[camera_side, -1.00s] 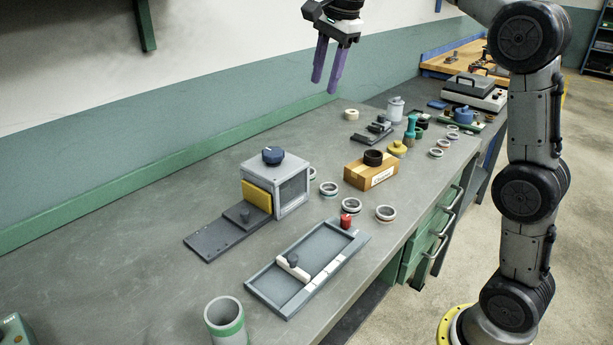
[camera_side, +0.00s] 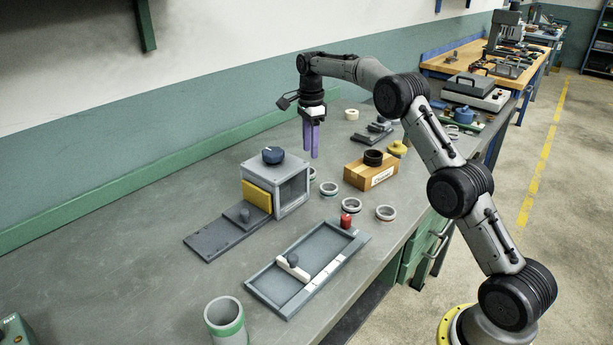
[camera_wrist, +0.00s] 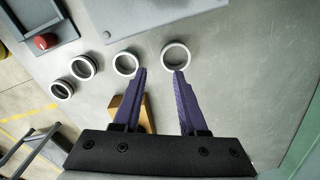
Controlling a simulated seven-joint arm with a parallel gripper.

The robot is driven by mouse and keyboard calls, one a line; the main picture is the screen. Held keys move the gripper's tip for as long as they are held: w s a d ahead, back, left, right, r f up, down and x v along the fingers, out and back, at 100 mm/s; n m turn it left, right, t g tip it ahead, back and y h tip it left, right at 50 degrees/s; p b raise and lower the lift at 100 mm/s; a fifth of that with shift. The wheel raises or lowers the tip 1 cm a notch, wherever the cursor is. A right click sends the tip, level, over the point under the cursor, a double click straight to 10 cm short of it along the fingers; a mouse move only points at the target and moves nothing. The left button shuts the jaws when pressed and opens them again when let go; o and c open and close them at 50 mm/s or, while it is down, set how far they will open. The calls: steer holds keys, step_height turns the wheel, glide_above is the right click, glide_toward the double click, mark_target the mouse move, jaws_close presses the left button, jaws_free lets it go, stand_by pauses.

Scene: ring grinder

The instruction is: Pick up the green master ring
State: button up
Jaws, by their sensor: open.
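Several grey rings lie on the bench. The nearest to my gripper (camera_side: 310,156) is a ring (camera_side: 312,174) by the grey box, also in the wrist view (camera_wrist: 163,60). Beside it is a second ring (camera_side: 329,189), with a faint greenish tint, also in the wrist view (camera_wrist: 114,67). A third ring (camera_side: 351,206) and a fourth, reddish-banded ring (camera_side: 385,214) lie farther from the box. I cannot tell surely which is the green master ring. My gripper, with purple fingers, is open and empty, pointing down above the bench near the first ring.
A grey box (camera_side: 292,192) with a blue knob stands left of the rings. A wooden block (camera_side: 358,174) holding a dark ring stands behind them. A red knob (camera_side: 345,221) and a shallow grey tray (camera_side: 327,245) lie in front.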

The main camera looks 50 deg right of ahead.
steer(key=f, duration=0.9)
steer(key=shift+w+d+f, duration=0.1)
steer(key=shift+d+f, duration=0.1)
steer(key=shift+f, duration=0.1)
steer(key=shift+c, duration=0.2)
jaws_close()
steer(key=shift+r, duration=0.1)
stand_by(0.8)
